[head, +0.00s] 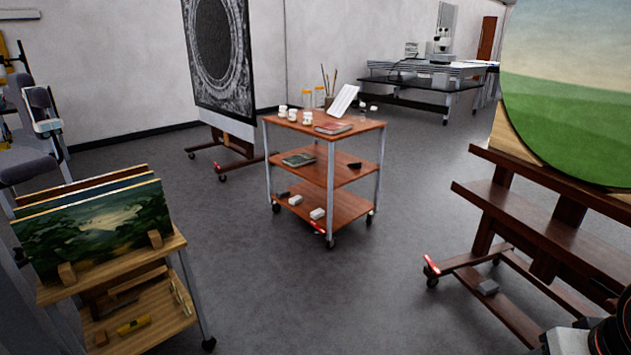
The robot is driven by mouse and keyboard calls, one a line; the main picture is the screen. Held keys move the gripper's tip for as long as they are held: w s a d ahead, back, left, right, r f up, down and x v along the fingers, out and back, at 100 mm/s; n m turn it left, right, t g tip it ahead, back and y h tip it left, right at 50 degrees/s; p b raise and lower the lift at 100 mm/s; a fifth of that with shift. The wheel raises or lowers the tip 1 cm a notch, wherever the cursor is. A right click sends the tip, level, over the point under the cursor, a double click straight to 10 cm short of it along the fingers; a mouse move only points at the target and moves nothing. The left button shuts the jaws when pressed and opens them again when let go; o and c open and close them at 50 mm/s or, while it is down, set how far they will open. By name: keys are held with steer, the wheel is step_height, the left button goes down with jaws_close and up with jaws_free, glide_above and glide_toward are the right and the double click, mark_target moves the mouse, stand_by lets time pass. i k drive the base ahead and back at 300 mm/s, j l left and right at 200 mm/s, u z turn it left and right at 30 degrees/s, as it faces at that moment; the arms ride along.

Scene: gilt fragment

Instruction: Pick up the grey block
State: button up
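Part of my arm shows in the bottom right corner, well apart from the blocks. My gripper's fingertips are not visible.
A three-tier wooden cart (345,172) stands mid-room with jars and books. The right easel (560,236) holds a landscape painting. A low rack (172,322) with panels stands at the left. Grey floor (330,295) is clear between them.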

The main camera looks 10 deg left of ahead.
mark_target(283, 193)
steer(key=i+j, duration=0.25)
steer(key=i, duration=0.25)
steer(key=i+j, duration=0.25)
steer(key=i, duration=0.25)
steer(key=i+j, duration=0.3)
steer(key=i, duration=0.15)
steer(key=i+j, duration=0.25)
steer(key=i, duration=0.25)
steer(key=i+j, duration=0.25)
steer(key=i, duration=0.25)
steer(key=i+j, duration=0.25)
steer(key=i, duration=0.25)
steer(key=i+u, duration=0.1)
steer(key=u, duration=0.3)
steer(key=i+u, duration=0.1)
steer(key=u, duration=0.25)
steer(key=i+u, duration=0.15)
steer(key=u, duration=0.25)
steer(key=i+u, duration=0.1)
steer(key=u, duration=0.25)
steer(key=l+u, duration=0.3)
steer(key=l, duration=0.35)
